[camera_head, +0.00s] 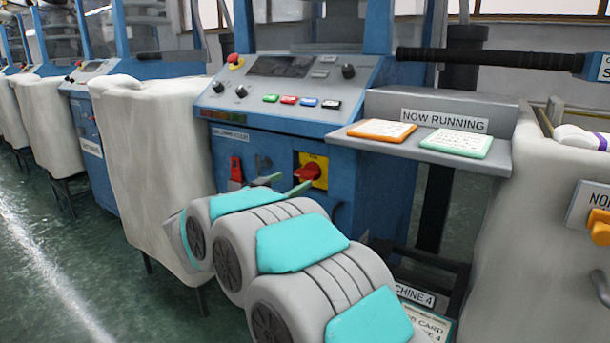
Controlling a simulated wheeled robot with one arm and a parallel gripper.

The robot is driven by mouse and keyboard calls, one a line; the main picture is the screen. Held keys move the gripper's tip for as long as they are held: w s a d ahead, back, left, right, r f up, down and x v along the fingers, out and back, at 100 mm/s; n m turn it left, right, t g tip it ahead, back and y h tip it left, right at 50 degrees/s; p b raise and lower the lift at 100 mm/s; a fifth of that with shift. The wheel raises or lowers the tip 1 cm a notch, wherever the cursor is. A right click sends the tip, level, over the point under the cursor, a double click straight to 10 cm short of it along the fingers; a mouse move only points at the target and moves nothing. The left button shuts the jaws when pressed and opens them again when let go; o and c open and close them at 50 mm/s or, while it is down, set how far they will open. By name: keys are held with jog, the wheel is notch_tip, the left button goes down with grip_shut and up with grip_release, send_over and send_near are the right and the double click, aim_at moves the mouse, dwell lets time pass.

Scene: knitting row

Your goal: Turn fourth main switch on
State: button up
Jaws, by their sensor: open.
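The main switch is a red rotary knob (309,172) on a yellow plate (320,160), set low on the front of a blue knitting machine (275,148). Its exact knob angle is hard to tell. A "MACHINE 4" label (416,296) shows low down at the right. My gripper (287,184) is open and empty, with two thin green-tipped fingers just left of and below the knob. I cannot tell whether a finger touches it. My grey and cyan arm hides the lower front of the machine.
A red fitting (236,172) sits left of the switch. Above is a sloped control panel (285,98) with knobs and coloured buttons. A shelf with a "NOW RUNNING" sign (443,120) holds two cards. Pale fabric bins (150,165) stand on both sides. Green floor (60,270) is free at left.

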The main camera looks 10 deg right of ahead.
aim_at(303, 175)
jog(key=x, duration=0.7)
jog(key=shift+w+d, duration=0.15)
jog(key=shift+c, duration=0.4)
jog(key=c, duration=1.1)
